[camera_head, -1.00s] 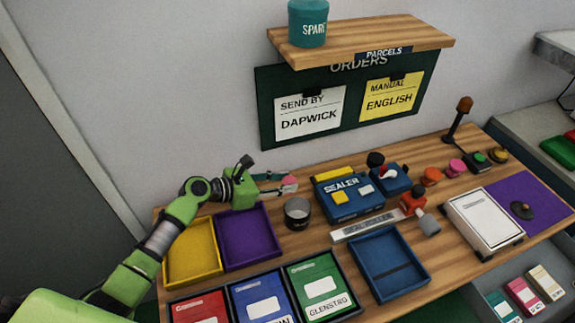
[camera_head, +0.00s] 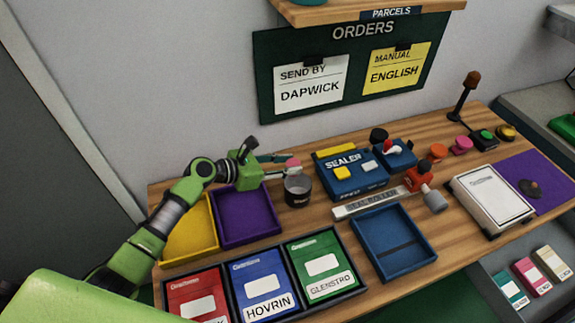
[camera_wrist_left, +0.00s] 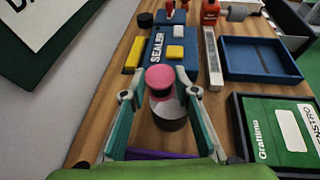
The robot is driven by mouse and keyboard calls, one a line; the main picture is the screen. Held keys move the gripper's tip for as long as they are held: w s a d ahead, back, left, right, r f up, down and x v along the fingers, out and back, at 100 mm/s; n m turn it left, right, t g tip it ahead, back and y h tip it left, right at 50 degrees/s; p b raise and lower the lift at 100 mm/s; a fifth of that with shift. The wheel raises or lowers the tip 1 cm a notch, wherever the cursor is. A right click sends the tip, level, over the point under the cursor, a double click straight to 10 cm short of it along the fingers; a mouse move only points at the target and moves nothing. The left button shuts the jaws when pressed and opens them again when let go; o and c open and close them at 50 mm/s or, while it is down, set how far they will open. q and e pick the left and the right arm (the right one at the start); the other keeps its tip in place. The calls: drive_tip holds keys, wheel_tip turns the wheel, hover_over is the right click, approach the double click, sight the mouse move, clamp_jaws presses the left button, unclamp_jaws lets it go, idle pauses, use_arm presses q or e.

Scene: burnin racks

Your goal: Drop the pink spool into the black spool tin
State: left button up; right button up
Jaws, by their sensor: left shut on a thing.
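The pink spool (camera_head: 293,163) is held between the fingertips of my left gripper (camera_head: 287,167), which is shut on it. The black spool tin (camera_head: 298,193) is a small dark round can standing on the wooden bench. In the head view the spool appears just above the tin's rim, near its back left. In the left wrist view the pink spool (camera_wrist_left: 160,77) sits between the two fingers and overlaps the far part of the tin (camera_wrist_left: 168,115). The spool's lower part and the exact gap to the rim are hard to tell. My right gripper is not in view.
The blue sealer (camera_head: 350,173) stands right of the tin. The purple tray (camera_head: 246,242) and yellow tray (camera_head: 188,258) lie to its left. Red, blue and green folders (camera_head: 320,264) are in front, beside an empty blue tray (camera_head: 430,262). Another pink round piece (camera_head: 461,145) stands farther right.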

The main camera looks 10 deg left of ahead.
use_arm(q)
drive_tip(key=o, duration=1.1)
drive_tip(key=shift+a, duration=0.1)
drive_tip(key=shift+s+a+r, duration=0.1)
drive_tip(key=shift+s+a, duration=0.15)
drive_tip(key=v, duration=1.1)
drive_tip(key=shift+s, duration=0.1)
